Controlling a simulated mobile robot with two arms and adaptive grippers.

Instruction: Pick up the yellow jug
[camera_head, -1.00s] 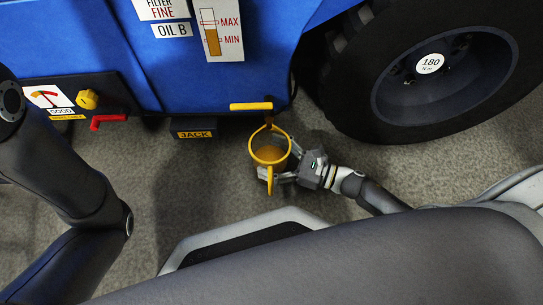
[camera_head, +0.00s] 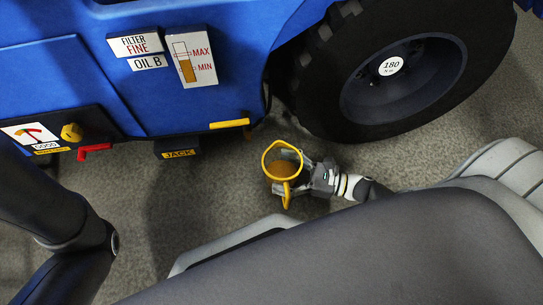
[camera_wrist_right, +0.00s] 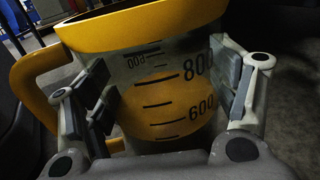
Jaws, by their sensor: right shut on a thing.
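The yellow jug (camera_head: 283,170) has a yellow rim and handle, a clear body and amber liquid inside. In the head view it is over the floor in front of the blue machine. My right gripper (camera_head: 303,178) is shut on the jug's body from the right. In the right wrist view the jug (camera_wrist_right: 165,100) fills the middle, with marks 600 and 800, and the fingers of my right gripper (camera_wrist_right: 170,98) flank it. The jug's handle is on the left there. My left gripper is out of view; only my left arm shows in the head view.
The blue machine (camera_head: 90,75) stands behind, with a yellow lever (camera_head: 229,124), a red handle (camera_head: 95,149), a yellow knob (camera_head: 71,132) and a JACK block (camera_head: 178,153). A big black wheel (camera_head: 330,85) is at the right. Grey floor (camera_head: 190,205) is free left of the jug.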

